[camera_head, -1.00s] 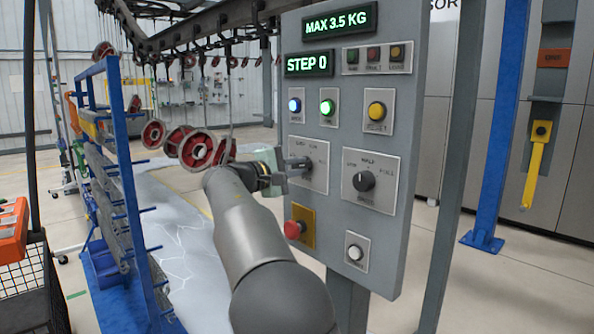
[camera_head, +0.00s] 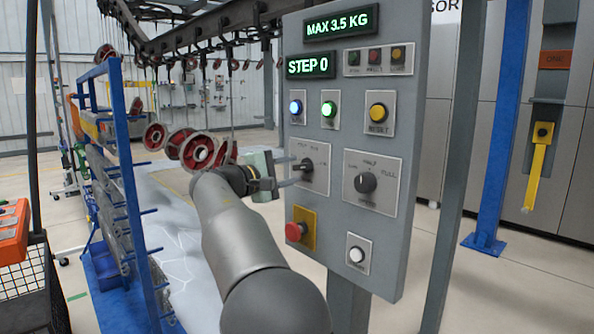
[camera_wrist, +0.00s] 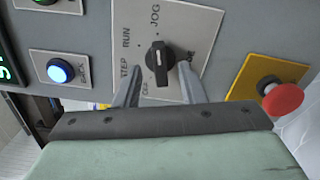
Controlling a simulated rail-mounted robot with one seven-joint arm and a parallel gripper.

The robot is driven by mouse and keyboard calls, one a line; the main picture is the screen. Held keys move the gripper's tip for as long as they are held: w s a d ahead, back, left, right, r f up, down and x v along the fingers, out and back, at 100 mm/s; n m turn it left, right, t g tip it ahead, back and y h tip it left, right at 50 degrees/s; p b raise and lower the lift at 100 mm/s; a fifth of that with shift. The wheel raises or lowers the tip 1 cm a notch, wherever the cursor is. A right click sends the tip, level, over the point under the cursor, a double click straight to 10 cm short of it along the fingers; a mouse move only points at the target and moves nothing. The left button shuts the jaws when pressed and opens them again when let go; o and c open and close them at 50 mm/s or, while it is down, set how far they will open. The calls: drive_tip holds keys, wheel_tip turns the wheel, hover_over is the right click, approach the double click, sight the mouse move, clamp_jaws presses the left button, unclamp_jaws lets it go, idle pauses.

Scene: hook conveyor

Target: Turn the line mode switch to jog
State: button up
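The line mode switch (camera_head: 307,167) is a black knob on a pale plate at the left of the control panel. In the wrist view the knob (camera_wrist: 159,58) has its bar upright in the picture, roughly in line with the JOG label above it. A pale mark shows on the bar; which end is the pointer is hard to tell. STEP and RUN stand to its left, and another label at right is partly hidden. My gripper (camera_wrist: 159,80) is open, one finger either side of the knob with gaps. In the head view my gripper (camera_head: 288,172) is just left of the knob.
A red emergency button (camera_head: 295,231) sits below the switch on a yellow plate. A blue-lit button (camera_head: 295,106) and a green-lit button (camera_head: 328,108) are above. A second black selector (camera_head: 365,182) is to the right. A blue rack (camera_head: 125,170) stands left of my arm.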

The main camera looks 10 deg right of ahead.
drive_tip(key=v, duration=1.4)
drive_tip(key=shift+a, duration=0.2)
drive_tip(key=shift+s, duration=0.1)
drive_tip(key=s+d+f+m+g+y+p, duration=0.1)
drive_tip(key=s+d+f+g+y+p, duration=0.15)
drive_tip(key=s+d+f, duration=0.4)
drive_tip(key=s+d+f+g+y+p, duration=0.2)
drive_tip(key=d+f+g+y, duration=0.15)
drive_tip(key=d, duration=0.55)
drive_tip(key=s+a+f+m+g+y+p, duration=0.1)
drive_tip(key=s+f+m+y+p, duration=0.2)
drive_tip(key=s, duration=1)
drive_tip(key=s+a+f+m+g+y+p, duration=0.1)
drive_tip(key=s+f+m+y+p, duration=0.2)
drive_tip(key=s+f+y, duration=0.3)
drive_tip(key=s+f+m, duration=0.1)
drive_tip(key=s+f, duration=0.3)
drive_tip(key=s, duration=0.4)
drive_tip(key=shift+s+f+m+g+y, duration=0.25)
drive_tip(key=shift+m+g+y, duration=0.05)
drive_tip(key=shift+g, duration=0.1)
